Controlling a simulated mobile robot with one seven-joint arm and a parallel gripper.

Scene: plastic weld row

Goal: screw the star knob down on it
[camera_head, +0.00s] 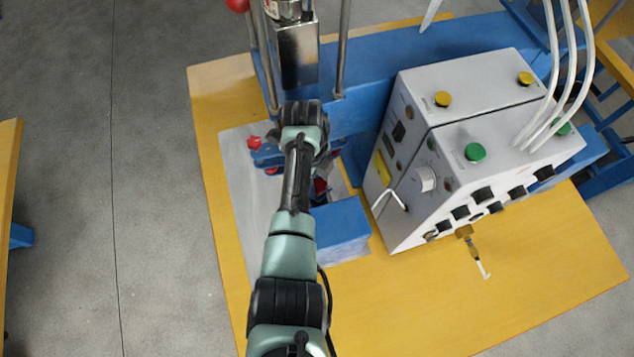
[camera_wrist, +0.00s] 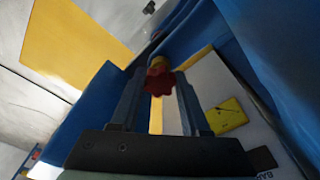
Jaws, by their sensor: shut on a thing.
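A red star knob (camera_wrist: 159,82) sits between the two fingers of my gripper (camera_wrist: 158,88) in the wrist view, and the gripper is shut on it. A small yellow-orange part (camera_wrist: 158,63) shows just beyond the knob; I cannot tell whether the knob touches it. In the head view my arm covers most of the gripper, and a bit of red (camera_head: 320,187) shows beside my wrist, close to the blue fixture (camera_head: 342,222). Another red knob (camera_head: 254,142) is on the fixture's left side. Any thread under the held knob is hidden.
A grey control box (camera_head: 412,228) with buttons stands close to the right of my arm. A metal press head (camera_head: 297,55) and steel columns (camera_head: 343,45) rise just beyond my wrist. The yellow tabletop (camera_head: 400,310) is clear at the front.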

